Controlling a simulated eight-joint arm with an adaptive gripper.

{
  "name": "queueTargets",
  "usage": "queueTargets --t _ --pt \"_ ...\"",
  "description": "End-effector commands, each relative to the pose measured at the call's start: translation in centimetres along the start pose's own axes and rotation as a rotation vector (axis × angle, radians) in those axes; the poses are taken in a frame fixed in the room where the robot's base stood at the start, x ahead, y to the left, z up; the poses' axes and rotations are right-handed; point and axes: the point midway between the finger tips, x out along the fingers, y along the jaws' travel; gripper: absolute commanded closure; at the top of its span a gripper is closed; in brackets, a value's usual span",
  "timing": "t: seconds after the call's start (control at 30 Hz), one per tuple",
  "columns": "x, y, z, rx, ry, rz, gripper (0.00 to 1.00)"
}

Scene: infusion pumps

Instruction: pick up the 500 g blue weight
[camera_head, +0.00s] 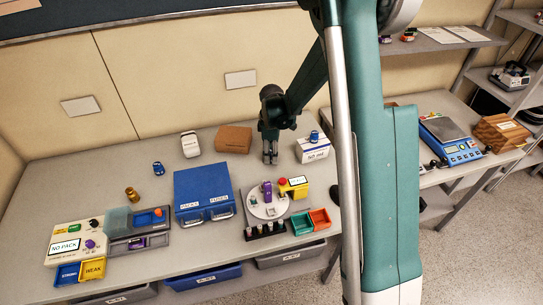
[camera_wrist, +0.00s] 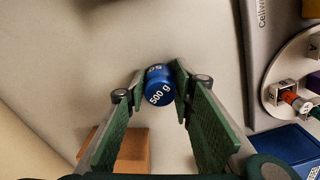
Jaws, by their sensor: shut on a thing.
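The blue weight (camera_wrist: 160,87), marked "500 g", shows in the wrist view between the tips of my gripper (camera_wrist: 155,80). Both green-padded fingers are shut on its sides. In the head view my gripper (camera_head: 270,159) points down over the back of the table, between the brown box and the white box. The weight cannot be made out there. I cannot tell whether it touches the table.
A brown box (camera_head: 233,139) stands left of my gripper, and a white box (camera_head: 312,149) with a blue item on top stands right. A blue case (camera_head: 203,190) and a round turntable (camera_head: 268,203) are in front. A brass weight (camera_head: 132,194) lies farther left.

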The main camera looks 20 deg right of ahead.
Motion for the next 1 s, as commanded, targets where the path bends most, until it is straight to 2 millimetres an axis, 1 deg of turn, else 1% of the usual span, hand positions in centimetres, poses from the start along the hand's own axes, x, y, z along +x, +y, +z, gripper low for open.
queueTargets --t 0.27,0.6,0.8,1.0 --pt "-1.9 -0.1 0.0 0.0 0.0 0.0 0.96" --pt "-6.2 -0.1 0.0 0.0 0.0 0.0 0.96" --pt "-8.5 0.0 0.0 0.0 0.0 0.0 0.96" --pt "-9.6 0.0 0.0 0.0 0.0 0.0 0.96"
